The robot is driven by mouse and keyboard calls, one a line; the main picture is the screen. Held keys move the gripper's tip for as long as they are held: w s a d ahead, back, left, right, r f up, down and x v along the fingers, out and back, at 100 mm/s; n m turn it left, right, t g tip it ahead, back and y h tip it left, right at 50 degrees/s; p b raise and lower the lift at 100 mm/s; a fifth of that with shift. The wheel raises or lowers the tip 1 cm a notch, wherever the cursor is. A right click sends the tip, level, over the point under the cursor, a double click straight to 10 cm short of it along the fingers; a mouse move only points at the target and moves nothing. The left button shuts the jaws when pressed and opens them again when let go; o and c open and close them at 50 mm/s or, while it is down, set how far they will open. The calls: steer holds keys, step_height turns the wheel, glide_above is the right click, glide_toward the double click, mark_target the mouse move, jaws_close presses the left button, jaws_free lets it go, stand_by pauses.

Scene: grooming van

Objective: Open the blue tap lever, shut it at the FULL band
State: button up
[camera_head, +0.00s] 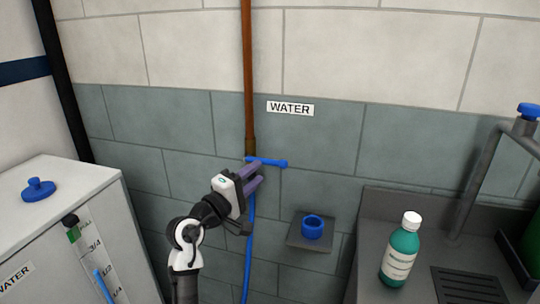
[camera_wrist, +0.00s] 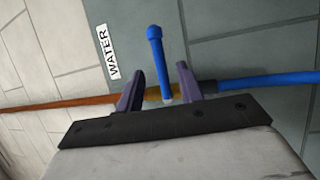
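The blue tap lever (camera_head: 270,162) sits at the lower end of the copper pipe (camera_head: 248,80) and points right, across the pipe. In the wrist view the lever (camera_wrist: 156,50) runs up between the two purple fingers. My gripper (camera_head: 256,175) is at the tap, and its fingers stand apart on either side of the lever (camera_wrist: 158,70), with gaps visible. A blue hose (camera_head: 249,240) hangs below the tap. The white tank (camera_head: 90,180) has a gauge (camera_head: 97,255) with fraction marks and a green band (camera_head: 74,235) near its top. Blue shows in the gauge's lower part, around the middle mark.
A WATER sign (camera_head: 290,108) is on the wall. A blue cap (camera_head: 38,189) sits on the tank. A small shelf (camera_head: 296,240) holds a blue ring (camera_head: 313,227). A green bottle (camera_head: 401,250) stands on the counter at right, near a grey faucet (camera_head: 475,180).

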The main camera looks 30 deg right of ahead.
mark_target(266, 160)
steer(key=p+x, duration=0.1)
steer(key=x, duration=0.7)
steer(key=shift+w+d+p, duration=0.1)
steer(key=shift+p, duration=0.3)
jaws_close()
